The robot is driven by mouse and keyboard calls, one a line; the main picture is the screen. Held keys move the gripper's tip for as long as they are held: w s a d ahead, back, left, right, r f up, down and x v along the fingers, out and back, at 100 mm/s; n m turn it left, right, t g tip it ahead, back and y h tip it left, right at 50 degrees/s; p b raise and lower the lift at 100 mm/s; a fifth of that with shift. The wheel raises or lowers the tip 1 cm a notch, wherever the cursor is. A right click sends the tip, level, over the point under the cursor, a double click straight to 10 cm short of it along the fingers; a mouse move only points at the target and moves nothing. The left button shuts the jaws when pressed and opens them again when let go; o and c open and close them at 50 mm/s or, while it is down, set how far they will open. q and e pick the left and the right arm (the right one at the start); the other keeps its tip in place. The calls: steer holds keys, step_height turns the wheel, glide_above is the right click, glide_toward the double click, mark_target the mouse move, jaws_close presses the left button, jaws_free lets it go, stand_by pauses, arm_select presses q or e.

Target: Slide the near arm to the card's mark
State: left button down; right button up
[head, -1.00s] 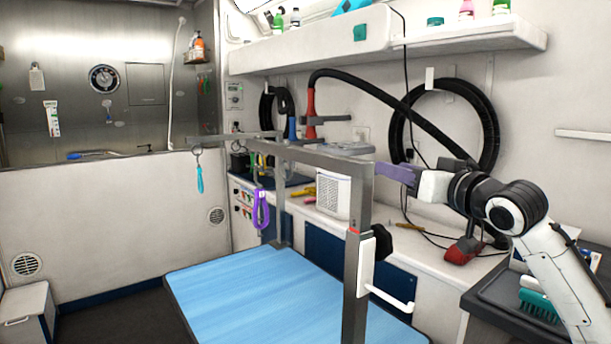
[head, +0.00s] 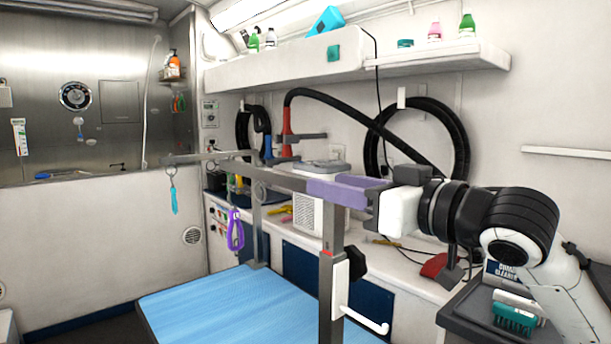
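The near grooming arm is a grey upright post (head: 331,285) with a grey bar (head: 285,179) running back and left from its top. A red mark (head: 328,253) shows on the post beside a white clamp with a black knob and white handle (head: 365,321). My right gripper (head: 325,190) comes in from the right at the post's top; its purple fingers look apart, one in front of the top and one behind. Contact cannot be told. A white strip with coloured marks (head: 19,137) hangs on the back wall; I cannot tell whether it is the card. My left gripper is out of view.
The blue table top (head: 225,305) is clear. A purple loop (head: 235,230) and a teal tag (head: 174,201) hang from the bars. A white slatted box (head: 305,214) stands behind the post. A black hose (head: 460,135) hangs on the wall. A dark tray (head: 462,320) with a teal brush lies at right.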

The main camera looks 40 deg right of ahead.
mark_target(304, 177)
steer(key=w, duration=0.2)
steer(key=w+p, duration=0.1)
steer(key=w, duration=0.1)
steer(key=w+p, duration=0.1)
steer(key=w, duration=0.2)
steer(key=shift+a+r, duration=0.15)
steer(key=shift+a, duration=0.1)
steer(key=shift+w, duration=0.5)
jaws_close()
steer(key=shift+p, duration=0.3)
